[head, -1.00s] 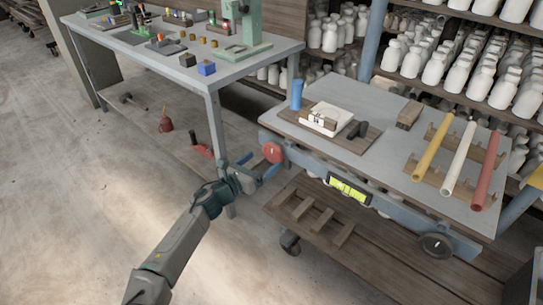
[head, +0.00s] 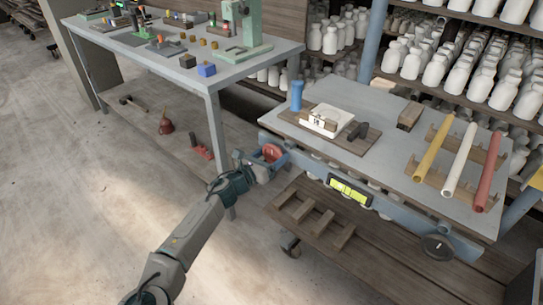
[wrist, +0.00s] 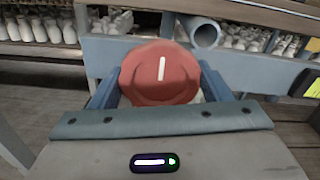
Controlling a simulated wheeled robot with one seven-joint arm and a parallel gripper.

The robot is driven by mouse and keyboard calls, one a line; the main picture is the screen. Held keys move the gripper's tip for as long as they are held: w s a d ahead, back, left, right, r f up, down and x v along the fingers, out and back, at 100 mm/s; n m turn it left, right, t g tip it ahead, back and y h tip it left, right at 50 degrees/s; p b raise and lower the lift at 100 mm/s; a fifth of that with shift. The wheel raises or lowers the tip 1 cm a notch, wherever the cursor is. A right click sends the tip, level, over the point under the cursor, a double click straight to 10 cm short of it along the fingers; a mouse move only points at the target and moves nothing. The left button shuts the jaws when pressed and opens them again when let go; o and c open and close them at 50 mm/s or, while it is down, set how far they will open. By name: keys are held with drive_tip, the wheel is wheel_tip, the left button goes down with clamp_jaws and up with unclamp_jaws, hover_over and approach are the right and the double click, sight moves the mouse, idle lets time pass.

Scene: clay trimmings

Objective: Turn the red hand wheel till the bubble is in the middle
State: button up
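The red hand wheel (head: 271,153) sits on the left end of the blue-grey rail along the cart's front. In the wrist view the wheel (wrist: 160,75) faces me, its white mark close to upright. My gripper (head: 269,160) is at the wheel, one blue finger on each side of it. The fingers look spread, with a narrow gap beside the wheel at lower right; contact is hard to judge. The yellow-green level vial (head: 349,190) is on the rail to the right. Its bubble is too small to place. Only the vial's edge (wrist: 314,86) shows in the wrist view.
The cart top (head: 384,165) holds a blue cylinder (head: 296,95), a wooden board with a white dish, and yellow, white and red tubes on racks. A dark round knob (head: 437,247) is at the rail's right end. A workbench (head: 262,60) stands to the left.

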drive_tip(key=shift+m, duration=0.4)
